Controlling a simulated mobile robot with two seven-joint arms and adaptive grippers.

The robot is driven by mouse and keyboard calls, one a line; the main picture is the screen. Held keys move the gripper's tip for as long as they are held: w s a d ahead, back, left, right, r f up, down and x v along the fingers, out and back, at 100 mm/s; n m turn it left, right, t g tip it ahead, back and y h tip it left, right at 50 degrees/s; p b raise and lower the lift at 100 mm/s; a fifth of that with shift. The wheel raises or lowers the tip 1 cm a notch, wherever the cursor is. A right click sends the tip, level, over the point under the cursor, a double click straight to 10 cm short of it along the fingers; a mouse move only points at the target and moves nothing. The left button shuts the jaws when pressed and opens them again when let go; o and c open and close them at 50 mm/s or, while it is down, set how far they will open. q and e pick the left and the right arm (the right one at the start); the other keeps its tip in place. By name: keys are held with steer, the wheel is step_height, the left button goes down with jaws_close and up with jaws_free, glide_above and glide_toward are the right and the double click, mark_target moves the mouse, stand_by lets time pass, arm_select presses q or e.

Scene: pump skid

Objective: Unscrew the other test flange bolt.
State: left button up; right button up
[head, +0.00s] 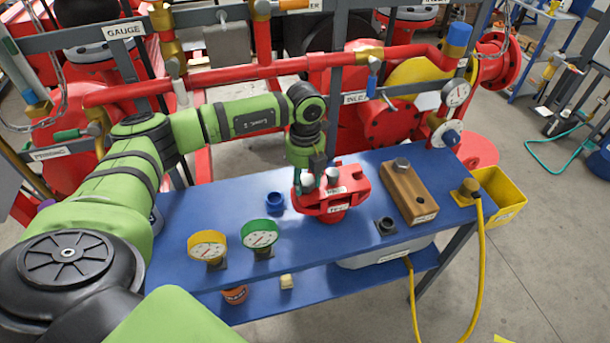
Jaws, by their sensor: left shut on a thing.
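The red test flange (338,200) stands on the blue bench, right of the middle of the head view. My left gripper (308,182) points down at the flange's left side and is shut on a flange bolt there. The gripper's fingers mostly hide that bolt. A grey bolt head or stud (333,175) shows at the flange's middle, just right of the gripper. My right gripper is not in view.
A wooden block (408,190) with a grey bolt (401,163) stands right of the flange. A blue ring (274,201), a yellow gauge (207,246) and a green gauge (260,235) stand left. A yellow bin (505,195) hangs at the bench's right end. Red pipes (240,75) run behind.

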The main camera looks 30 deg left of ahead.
arm_select(q)
steer(key=n, duration=0.2)
steer(key=shift+n, duration=0.3)
steer(key=o, duration=1.2)
steer(key=shift+o, duration=0.2)
step_height(320, 180, up, 12)
